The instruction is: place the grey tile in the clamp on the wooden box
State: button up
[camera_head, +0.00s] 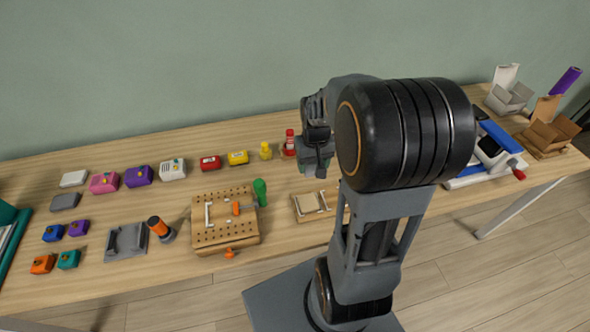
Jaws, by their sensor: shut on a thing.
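My gripper (317,164) is at the back middle of the table, in front of the red bottle and behind the small wooden tray. It is shut on a grey piece that looks like the grey tile; the fingers and arm hide most of it. A wooden box (210,240) with a holed top stands at the table's front, left of my gripper. On its top are pale bars (208,214) and an orange-handled clamp (237,208). An orange knob (229,253) sticks out at its front. I see no tile between the bars.
A small wooden tray (298,212) lies below my gripper, partly behind my arm. A green-topped thing (260,190) stands at the box's right edge. An orange-topped tool (157,227) and a grey holder (112,254) stand left of it. Several small coloured boxes line the back left.

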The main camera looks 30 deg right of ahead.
jog(key=shift+s+d, duration=0.35)
jog(key=shift+s, duration=0.1)
jog(key=w+d+f, duration=0.8)
jog(key=w, duration=0.1)
jog(key=shift+w+d+f+p, duration=0.1)
jog(key=shift+d+f+p, duration=0.1)
jog(key=shift+f+p, duration=0.1)
jog(key=shift+w+d+f, duration=0.3)
jog(key=shift+w+f, duration=0.05)
jog(key=shift+f, duration=1.7)
jog(key=shift+f, duration=0.15)
jog(key=o, duration=0.4)
jog(key=shift+f, duration=0.1)
jog(key=o, duration=0.5)
